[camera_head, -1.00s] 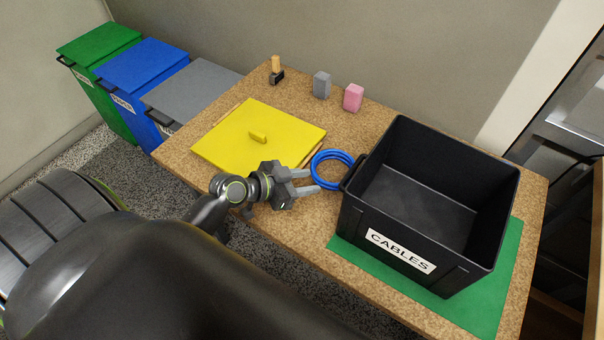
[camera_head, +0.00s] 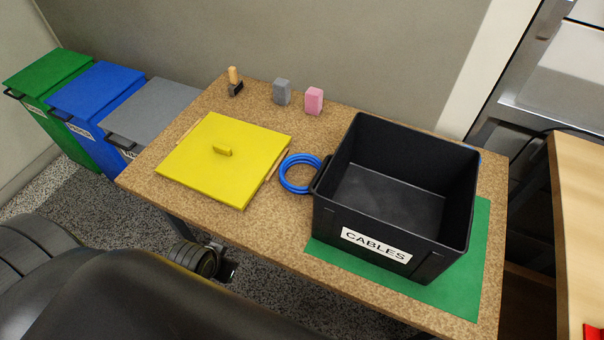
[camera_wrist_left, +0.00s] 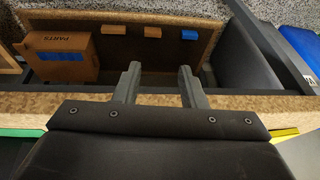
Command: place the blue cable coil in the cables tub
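The blue cable coil (camera_head: 283,175) lies on the cork-brown table, close against the left side of the cables tub. The tub (camera_head: 375,250) is a black open box with a white CABLES label; its visible floor is bare. My left arm comes in from the left, with its wrist (camera_head: 195,258) beyond the table's front edge, away from the coil; the fingers are not clear there. In the left wrist view my left gripper (camera_wrist_left: 160,78) is open, with nothing between its fingers. My right gripper is not in view.
The tub stands on a green mat (camera_head: 465,285). A yellow lid (camera_head: 200,175) lies left of the coil. Grey (camera_head: 282,92) and pink (camera_head: 314,101) blocks and a small stamp-like item (camera_head: 235,87) stand behind. A PARTS box (camera_wrist_left: 62,58) sits below the table edge in the wrist view.

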